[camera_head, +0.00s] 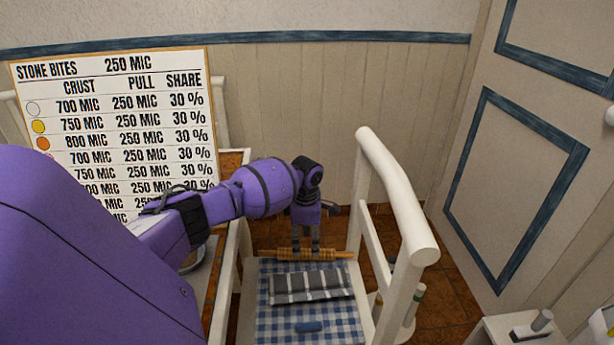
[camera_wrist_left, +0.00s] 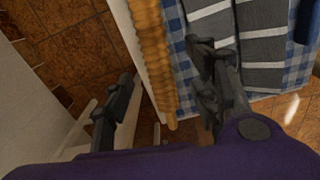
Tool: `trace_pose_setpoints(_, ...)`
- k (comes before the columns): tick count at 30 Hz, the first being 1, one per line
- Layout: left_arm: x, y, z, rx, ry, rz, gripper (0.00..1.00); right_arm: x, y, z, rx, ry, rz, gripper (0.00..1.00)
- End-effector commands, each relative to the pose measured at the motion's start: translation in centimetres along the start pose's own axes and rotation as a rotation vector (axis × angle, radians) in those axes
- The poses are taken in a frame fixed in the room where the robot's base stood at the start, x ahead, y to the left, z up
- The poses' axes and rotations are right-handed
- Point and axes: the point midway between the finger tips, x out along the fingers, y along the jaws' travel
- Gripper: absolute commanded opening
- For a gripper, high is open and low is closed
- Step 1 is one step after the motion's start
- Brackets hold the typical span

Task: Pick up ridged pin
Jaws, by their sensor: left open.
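The ridged pin (camera_head: 308,254), a light wooden rod with ridges, lies crosswise at the far end of a blue-checked cloth on a white chair-like stand. In the left wrist view the pin (camera_wrist_left: 152,50) runs between my two fingers. My left gripper (camera_head: 306,244) is open and points down over the middle of the pin. In the wrist view the gripper (camera_wrist_left: 162,80) has one finger on each side of the pin, with visible gaps; I cannot tell how far down the fingertips reach. My right gripper is not in view.
A grey striped cloth (camera_head: 310,286) and a small blue object (camera_head: 309,327) lie on the checked cloth (camera_head: 270,325). A white rail (camera_head: 398,195) rises at the right. A price board (camera_head: 120,120) stands at the left. A small white stand (camera_head: 505,330) is at lower right.

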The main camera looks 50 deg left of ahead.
Motion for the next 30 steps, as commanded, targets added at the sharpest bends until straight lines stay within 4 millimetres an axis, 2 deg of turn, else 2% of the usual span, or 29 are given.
trace_pose_setpoints(12, 5.3, 0.3, -0.1, 0.000, 0.001, -0.001, 0.53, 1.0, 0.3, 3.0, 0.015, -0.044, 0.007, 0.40)
trace_pose_setpoints(19, 5.4, 0.3, -0.1, 0.001, -0.001, 0.000, 0.53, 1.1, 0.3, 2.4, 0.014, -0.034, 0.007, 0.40)
trace_pose_setpoints(30, 5.4, 0.3, -0.1, 0.000, -0.001, 0.000, 0.06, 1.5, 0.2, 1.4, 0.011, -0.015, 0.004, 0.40)
